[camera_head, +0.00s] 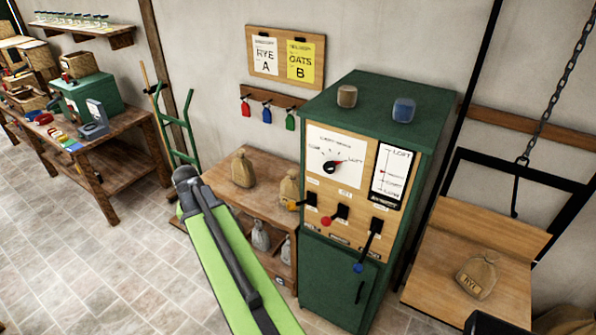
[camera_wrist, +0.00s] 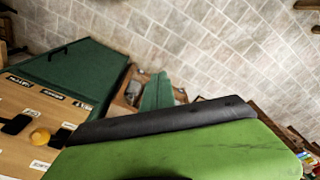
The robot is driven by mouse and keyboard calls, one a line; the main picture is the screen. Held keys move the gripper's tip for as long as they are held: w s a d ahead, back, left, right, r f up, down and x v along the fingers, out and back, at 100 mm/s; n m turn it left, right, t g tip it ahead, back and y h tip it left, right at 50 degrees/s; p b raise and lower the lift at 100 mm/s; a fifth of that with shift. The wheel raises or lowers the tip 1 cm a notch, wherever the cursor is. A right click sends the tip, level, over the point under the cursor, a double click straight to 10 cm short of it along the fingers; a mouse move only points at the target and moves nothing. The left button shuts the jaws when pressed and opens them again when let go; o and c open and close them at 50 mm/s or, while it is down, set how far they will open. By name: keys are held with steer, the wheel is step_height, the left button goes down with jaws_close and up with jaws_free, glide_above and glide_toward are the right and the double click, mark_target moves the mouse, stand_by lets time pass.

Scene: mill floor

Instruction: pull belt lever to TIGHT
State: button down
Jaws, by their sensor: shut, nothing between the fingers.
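The green cabinet (camera_head: 338,283) has a wooden front panel with three levers. One has a yellow knob (camera_head: 292,205), one a red knob (camera_head: 326,221), and the longest a blue knob (camera_head: 358,268) hanging lowest, at the right. Labels beside them are too small to read, so I cannot tell which is the belt lever or where TIGHT is. The wrist view shows the panel (camera_wrist: 60,107) upside down, with a yellow knob (camera_wrist: 40,136) at the left. My green arm crosses both views. My gripper's fingers do not show in either view.
A wooden bench (camera_head: 232,205) with sacks (camera_head: 243,170) stands left of the cabinet. A platform (camera_head: 440,282) with a sack (camera_head: 477,275) and a chain is at the right. A workbench (camera_head: 112,150) stands far left. Tiled floor is clear at the left.

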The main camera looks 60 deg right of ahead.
steer(key=s+d+r+m+p, duration=0.3)
steer(key=s+d, duration=0.3)
steer(key=d, duration=0.4)
steer(key=s+d+r+m+p, duration=0.3)
steer(key=s+d+r, duration=0.3)
steer(key=d, duration=0.4)
steer(key=s+d+r+m+h+p, duration=0.1)
steer(key=s+d+r+m+p, duration=0.2)
steer(key=s+d, duration=0.3)
steer(key=d+r+m, duration=0.1)
steer(key=d, duration=0.3)
steer(key=shift+s+r+p, duration=0.35)
steer(key=shift+r+p, duration=0.05)
steer(key=shift+f, duration=0.1)
steer(key=b, duration=1.1)
glide_above(297, 204)
step_height(297, 204, down, 11)
steer(key=shift+s+a+f, duration=0.1)
steer(key=shift+a, duration=0.35)
steer(key=shift+d, duration=0.1)
